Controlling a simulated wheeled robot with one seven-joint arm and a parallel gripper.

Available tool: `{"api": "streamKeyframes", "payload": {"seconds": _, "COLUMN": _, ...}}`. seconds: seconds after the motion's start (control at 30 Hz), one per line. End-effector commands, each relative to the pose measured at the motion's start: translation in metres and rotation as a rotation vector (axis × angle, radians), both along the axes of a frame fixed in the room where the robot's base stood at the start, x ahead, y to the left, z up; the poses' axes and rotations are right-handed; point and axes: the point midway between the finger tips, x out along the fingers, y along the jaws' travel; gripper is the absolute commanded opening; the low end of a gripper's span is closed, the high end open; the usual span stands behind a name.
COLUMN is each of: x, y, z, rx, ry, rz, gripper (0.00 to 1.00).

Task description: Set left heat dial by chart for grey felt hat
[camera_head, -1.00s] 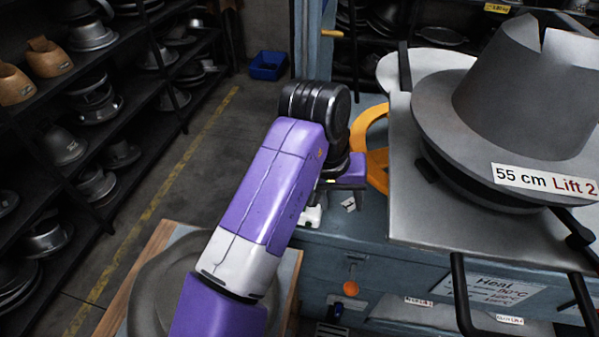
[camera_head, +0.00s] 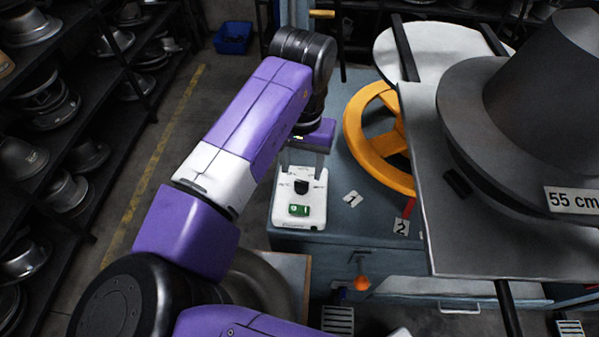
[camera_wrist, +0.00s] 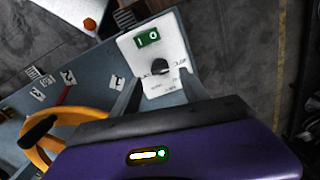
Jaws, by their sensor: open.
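A black dial knob (camera_head: 301,187) sits on a white control plate (camera_head: 285,212) with a green switch (camera_head: 299,210), on the blue-grey bench. My gripper (camera_head: 305,160) is open just above and behind the knob in the head view. In the wrist view the knob (camera_wrist: 160,67) lies just beyond the open fingers (camera_wrist: 157,92), apparently not between them. The small print around the knob is too small to read. A large grey hat form (camera_head: 555,95) labelled "55 cm" stands on the press plate at right. The heat chart is not visible now.
An orange handwheel (camera_head: 362,135) stands right of the plate, with small cards numbered 1 (camera_head: 352,198) and 2 (camera_head: 401,227) nearby. The metal press plate (camera_head: 440,240) overhangs at right. Shelves of hat blocks line the left; the floor aisle between is clear.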

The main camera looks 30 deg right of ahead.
Motion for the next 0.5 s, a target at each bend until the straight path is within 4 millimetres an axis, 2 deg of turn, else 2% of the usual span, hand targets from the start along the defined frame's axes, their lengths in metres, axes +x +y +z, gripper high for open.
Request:
{"api": "streamKeyframes", "payload": {"seconds": 0.2, "x": 0.0, "y": 0.0, "z": -0.031, "rx": 0.0, "ry": 0.001, "rz": 0.001, "gripper": 0.53}}
{"api": "streamKeyframes", "payload": {"seconds": 0.33, "x": 0.0, "y": 0.0, "z": -0.042, "rx": -0.001, "ry": 0.001, "rz": 0.001, "gripper": 0.53}}
{"api": "streamKeyframes", "payload": {"seconds": 0.5, "x": 0.0, "y": 0.0, "z": -0.047, "rx": 0.0, "ry": 0.0, "rz": 0.001, "gripper": 0.53}}
